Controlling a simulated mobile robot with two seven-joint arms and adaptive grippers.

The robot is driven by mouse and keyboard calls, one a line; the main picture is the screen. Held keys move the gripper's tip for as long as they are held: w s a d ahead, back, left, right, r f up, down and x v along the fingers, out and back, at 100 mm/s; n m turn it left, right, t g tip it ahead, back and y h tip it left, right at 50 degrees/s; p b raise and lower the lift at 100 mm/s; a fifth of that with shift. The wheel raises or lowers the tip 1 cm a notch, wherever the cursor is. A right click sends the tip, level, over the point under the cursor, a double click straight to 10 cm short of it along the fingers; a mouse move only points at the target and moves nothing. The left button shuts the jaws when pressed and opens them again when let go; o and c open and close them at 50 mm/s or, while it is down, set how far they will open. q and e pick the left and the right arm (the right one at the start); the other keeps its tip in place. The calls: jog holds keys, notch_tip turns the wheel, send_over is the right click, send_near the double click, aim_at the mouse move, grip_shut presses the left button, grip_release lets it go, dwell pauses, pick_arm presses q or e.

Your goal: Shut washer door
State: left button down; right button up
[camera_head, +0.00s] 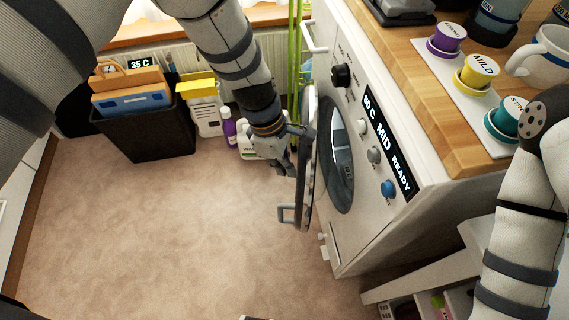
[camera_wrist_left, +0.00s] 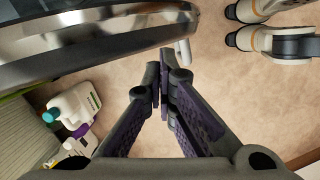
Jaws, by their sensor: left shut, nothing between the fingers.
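The white washer (camera_head: 385,210) stands at the right in the head view, its dark round opening (camera_head: 341,165) partly in sight. Its round door (camera_head: 307,190) stands open, seen almost edge-on, with a grey handle (camera_head: 286,214) at its lower left edge. My left gripper (camera_head: 287,168) is at the outer side of the door, close to its rim. In the left wrist view its fingers (camera_wrist_left: 162,83) are together and empty, and the door (camera_wrist_left: 95,40) with its shiny rim fills the upper left. I cannot tell if they touch. My right gripper is not in view.
A black bin (camera_head: 150,130) with boxes stands at the back left. The wooden counter (camera_head: 425,90) holds colored pods and a mug (camera_head: 545,55). The carpet (camera_head: 180,230) in front is clear.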

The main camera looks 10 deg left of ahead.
aim_at(311, 172)
pick_arm(q)
jog(key=d, duration=0.3)
jog(key=shift+d+n, duration=0.3)
jog(key=shift+n, duration=0.1)
jog(key=shift+d+n, duration=0.3)
jog(key=shift+d, duration=0.65)
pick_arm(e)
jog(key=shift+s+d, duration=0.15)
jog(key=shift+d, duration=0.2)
